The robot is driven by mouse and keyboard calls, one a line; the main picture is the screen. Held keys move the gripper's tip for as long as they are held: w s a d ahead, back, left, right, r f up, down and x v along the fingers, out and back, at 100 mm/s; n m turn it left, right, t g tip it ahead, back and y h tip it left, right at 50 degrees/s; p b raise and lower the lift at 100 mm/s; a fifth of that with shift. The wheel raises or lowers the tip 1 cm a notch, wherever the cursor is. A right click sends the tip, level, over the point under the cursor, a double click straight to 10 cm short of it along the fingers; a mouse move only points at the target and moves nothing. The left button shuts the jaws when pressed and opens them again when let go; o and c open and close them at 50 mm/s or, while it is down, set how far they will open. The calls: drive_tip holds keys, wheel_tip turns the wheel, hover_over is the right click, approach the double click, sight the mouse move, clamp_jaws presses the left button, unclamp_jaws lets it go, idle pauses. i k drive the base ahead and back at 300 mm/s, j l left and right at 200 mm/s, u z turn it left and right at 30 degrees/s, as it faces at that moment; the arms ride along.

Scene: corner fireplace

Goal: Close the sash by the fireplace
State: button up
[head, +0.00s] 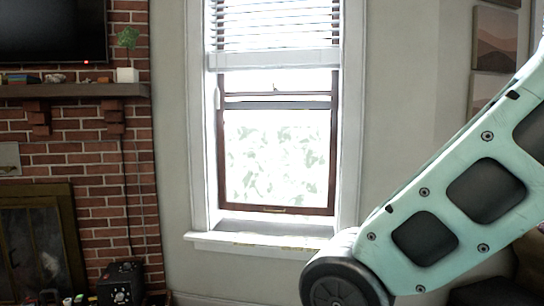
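The window sash (332,150) is a dark brown wooden frame set in a white casing, right of the brick fireplace. Two horizontal rails cross near mid-height, with a small latch-like piece at the upper one. The bottom rail (240,208) is low, just above the pale sill, and has a small handle-like piece at its middle. I cannot tell whether a gap is left under it. Bright light and pale foliage show through the lower part. My gripper is out of view; only my pale green arm shows at right, in front of the sill's right end.
A white blind (275,60) hangs over the window's upper part. The white sill (225,243) juts out below. The brick fireplace (85,170) with its mantel (75,90) stands left. A dark device (122,280) is at lower left. Pictures hang at right. Wall beside the window is bare.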

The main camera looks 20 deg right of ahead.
sight(301, 210)
drive_tip(key=i+l+u, duration=0.45)
drive_tip(key=i+l, duration=0.55)
drive_tip(key=i, duration=0.45)
drive_tip(key=i+l+u, duration=0.45)
drive_tip(key=i+l, duration=0.8)
drive_tip(key=l, duration=0.25)
